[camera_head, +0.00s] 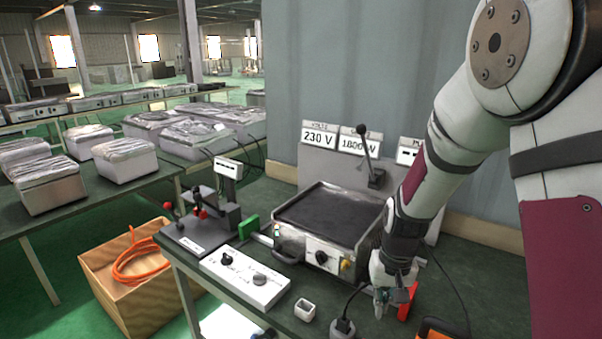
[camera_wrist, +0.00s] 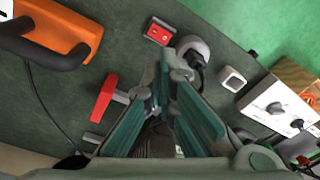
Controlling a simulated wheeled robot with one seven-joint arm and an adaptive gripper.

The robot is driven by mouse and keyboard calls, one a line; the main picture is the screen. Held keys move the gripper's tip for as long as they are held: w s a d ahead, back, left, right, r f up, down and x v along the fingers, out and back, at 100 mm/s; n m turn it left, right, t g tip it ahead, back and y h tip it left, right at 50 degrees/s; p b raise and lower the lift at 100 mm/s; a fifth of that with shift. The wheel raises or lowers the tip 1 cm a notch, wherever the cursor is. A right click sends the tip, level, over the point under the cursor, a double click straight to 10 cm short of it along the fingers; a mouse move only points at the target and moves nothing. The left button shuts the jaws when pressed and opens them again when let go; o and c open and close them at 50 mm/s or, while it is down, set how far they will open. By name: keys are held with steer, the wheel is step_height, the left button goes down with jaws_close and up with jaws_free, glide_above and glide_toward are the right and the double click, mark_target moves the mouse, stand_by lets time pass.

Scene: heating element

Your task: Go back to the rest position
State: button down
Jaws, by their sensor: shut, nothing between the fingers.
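My gripper (camera_head: 381,303) hangs low over the right part of the green workbench (camera_head: 480,270) in the head view, fingers pointing down. In the wrist view its teal fingers (camera_wrist: 172,95) are shut with nothing between them. The heating element unit (camera_head: 330,225), a box with a dark flat top and a front knob, stands just left of my gripper. A red block-like handle (camera_head: 408,302) is beside the gripper, and it also shows in the wrist view (camera_wrist: 104,98). My arm hides part of the bench behind it.
An orange-and-black tool (camera_wrist: 60,35) lies on the bench. A lever (camera_head: 368,158) rises behind the unit.

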steer(key=s+r+t, duration=0.2)
steer(key=s+r, duration=0.5)
steer(key=r, duration=0.4)
steer(key=s+r+t, duration=0.1)
steer(key=s+r, duration=0.5)
steer(key=r, duration=0.5)
steer(key=s+r+n+t, duration=0.1)
steer(key=s+r, duration=0.2)
steer(key=s, duration=0.5)
steer(key=shift+s+d+t, duration=0.3)
